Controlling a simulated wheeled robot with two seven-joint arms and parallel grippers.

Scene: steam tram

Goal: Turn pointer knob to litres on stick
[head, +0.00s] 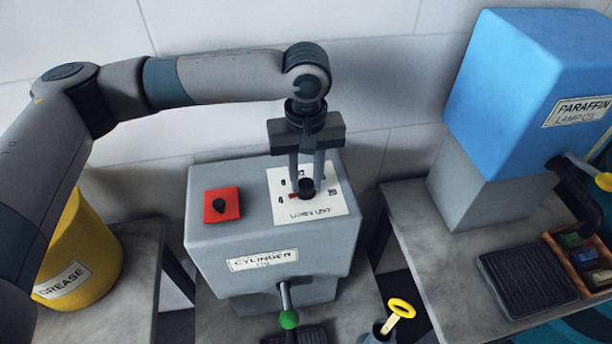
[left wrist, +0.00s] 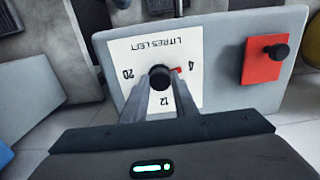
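The black pointer knob (head: 306,187) sits on a white dial plate (head: 335,206) on top of the grey cylinder-oil cabinet. It also shows in the left wrist view (left wrist: 160,77), where its red pointer points to the 4; 12 and 20 are readable and the fingers cover parts of the dial. My left gripper (head: 306,180) points down with a finger on each side of the knob, with no clear gap, and appears shut on it. A stick with a yellow ring handle (head: 401,307) stands in a small can at the front; its reading is too small to tell.
A red plate with a black knob (head: 221,205) is left of the dial. A tap with a green ball (head: 288,319) sticks out in front. A yellow grease drum (head: 86,250) stands at left, and a blue paraffin tank (head: 520,85) at right.

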